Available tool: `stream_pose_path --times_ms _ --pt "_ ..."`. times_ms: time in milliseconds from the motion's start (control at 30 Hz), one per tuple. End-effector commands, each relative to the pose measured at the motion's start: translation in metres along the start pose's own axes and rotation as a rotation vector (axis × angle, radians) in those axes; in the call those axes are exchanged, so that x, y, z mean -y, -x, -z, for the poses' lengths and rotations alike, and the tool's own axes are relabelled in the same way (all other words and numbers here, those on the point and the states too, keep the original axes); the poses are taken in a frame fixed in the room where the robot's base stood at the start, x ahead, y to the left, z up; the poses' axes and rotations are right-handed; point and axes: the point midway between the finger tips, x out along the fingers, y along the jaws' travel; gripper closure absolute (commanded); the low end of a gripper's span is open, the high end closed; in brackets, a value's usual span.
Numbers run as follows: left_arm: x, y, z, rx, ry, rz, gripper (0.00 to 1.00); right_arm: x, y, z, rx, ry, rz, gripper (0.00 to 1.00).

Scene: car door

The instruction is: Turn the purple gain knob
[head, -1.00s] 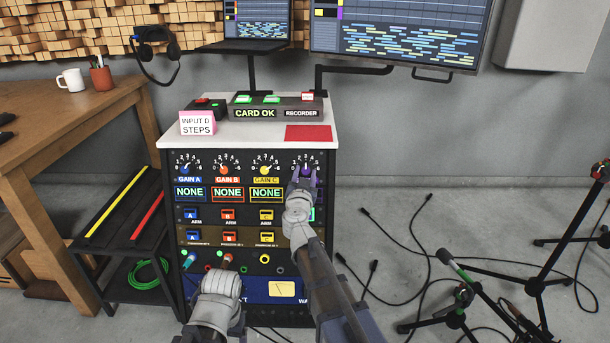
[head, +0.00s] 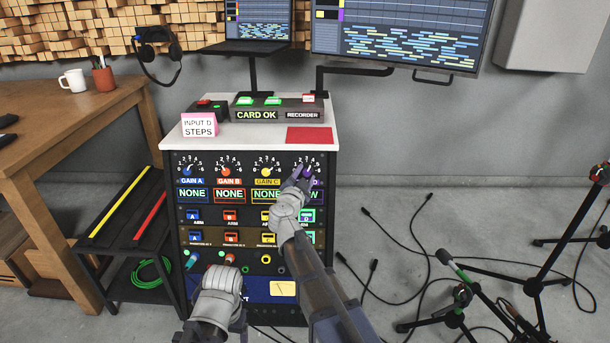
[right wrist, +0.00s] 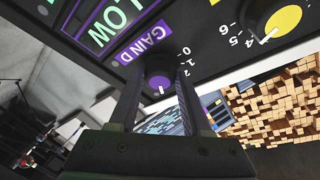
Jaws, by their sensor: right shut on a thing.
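The purple gain knob (head: 308,171) is at the right end of the knob row on the black front panel. The purple-framed display (right wrist: 107,22) by the label reads LOW. My left gripper (head: 226,266) is low in front of the panel's left part, and its fingers are not clear.
Blue (head: 194,171), red (head: 225,171) and yellow (head: 265,171) gain knobs stand left of the purple one, each over a NONE display. The white top carries a sign (head: 199,125) and a recorder box (head: 277,109). Microphone stands and cables lie at right.

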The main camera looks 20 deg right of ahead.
Motion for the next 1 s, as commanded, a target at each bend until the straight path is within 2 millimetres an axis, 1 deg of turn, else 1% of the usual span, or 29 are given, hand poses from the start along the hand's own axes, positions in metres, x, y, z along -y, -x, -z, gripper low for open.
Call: stream_pose_path --times_ms 500,533,700,800,1000 --pt "0.0001 0.0011 -0.0001 0.000 0.000 0.000 0.22 -0.0003 0.0002 0.0001 -0.001 -0.023 -0.009 1.00" --pt "0.0001 0.0011 -0.0001 0.000 0.000 0.000 0.22 -0.0003 0.0001 0.0001 -0.001 -0.023 -0.009 0.51" --pt "0.0001 0.0011 0.0000 0.000 0.000 0.000 0.22 -0.0003 0.0001 0.0001 -0.001 -0.022 -0.009 0.32" --pt "0.0001 0.0011 0.0000 0.000 0.000 0.000 0.22 -0.0002 0.0000 0.0000 0.000 -0.022 -0.008 0.22" --pt "0.0001 0.0011 -0.0001 0.000 0.000 0.000 0.22 -0.0001 0.0001 0.0000 0.000 -0.022 -0.008 0.22"
